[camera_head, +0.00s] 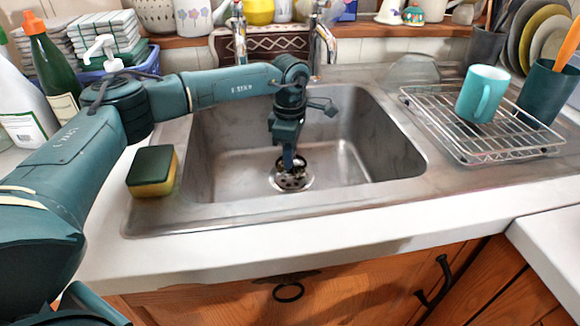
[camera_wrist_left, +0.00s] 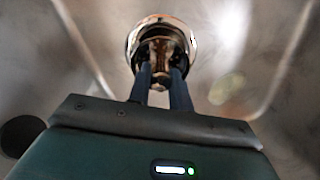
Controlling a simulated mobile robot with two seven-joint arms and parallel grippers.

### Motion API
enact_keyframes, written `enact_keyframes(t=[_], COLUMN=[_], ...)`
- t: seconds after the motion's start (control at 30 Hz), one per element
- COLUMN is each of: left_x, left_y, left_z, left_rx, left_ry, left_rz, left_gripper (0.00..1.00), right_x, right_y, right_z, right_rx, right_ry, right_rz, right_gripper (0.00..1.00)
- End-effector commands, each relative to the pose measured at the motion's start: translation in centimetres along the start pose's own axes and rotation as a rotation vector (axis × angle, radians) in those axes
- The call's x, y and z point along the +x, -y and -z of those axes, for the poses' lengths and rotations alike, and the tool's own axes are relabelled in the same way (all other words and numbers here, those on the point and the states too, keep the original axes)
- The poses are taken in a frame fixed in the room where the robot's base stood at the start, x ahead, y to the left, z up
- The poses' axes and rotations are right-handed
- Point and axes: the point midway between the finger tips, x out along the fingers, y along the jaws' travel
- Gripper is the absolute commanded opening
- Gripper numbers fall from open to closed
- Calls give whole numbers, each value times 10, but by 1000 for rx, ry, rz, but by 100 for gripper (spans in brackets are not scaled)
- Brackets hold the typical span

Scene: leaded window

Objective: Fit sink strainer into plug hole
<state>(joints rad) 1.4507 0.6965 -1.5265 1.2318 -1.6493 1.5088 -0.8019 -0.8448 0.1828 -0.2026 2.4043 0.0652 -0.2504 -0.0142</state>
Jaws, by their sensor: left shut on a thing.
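The steel sink (camera_head: 225,135) has a round plug hole (camera_head: 291,181) in its floor. My left gripper (camera_head: 289,164) points down into the sink, just over the plug hole. In the left wrist view its two fingers (camera_wrist_left: 162,84) are shut on the shiny metal strainer (camera_wrist_left: 160,50). A bright round rim shows around and beyond the fingertips there. In the head view the strainer is small and partly behind the fingers. I cannot tell whether it sits in the hole or hangs just above it. My right gripper is not in view.
A yellow and green sponge (camera_head: 152,172) lies on the sink's left rim. A wire rack (camera_head: 480,130) with a teal mug (camera_head: 482,93) stands on the right. The tap (camera_head: 322,45) rises behind the sink. The rest of the basin looks empty.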

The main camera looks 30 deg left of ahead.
Motion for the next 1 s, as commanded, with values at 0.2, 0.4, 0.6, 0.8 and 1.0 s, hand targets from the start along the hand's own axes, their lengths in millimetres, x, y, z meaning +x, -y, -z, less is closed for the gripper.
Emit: enact_keyframes(t=[0.2,0.4,0.6,0.8,1.0], left_x=[35,36,39,38,38], left_y=[1,0,1,1,1], left_z=[0,0,0,0,0], left_rx=[1,2,2,2,2], left_ry=[-2,-1,-1,-1,-1], left_rz=[2,1,1,1,1], left_gripper=[0,0,22,38,42], right_x=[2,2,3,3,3], right_y=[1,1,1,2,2], right_z=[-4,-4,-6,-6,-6], right_rx=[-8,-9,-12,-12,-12], right_ry=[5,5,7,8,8], right_rz=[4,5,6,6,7], right_gripper=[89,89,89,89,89])
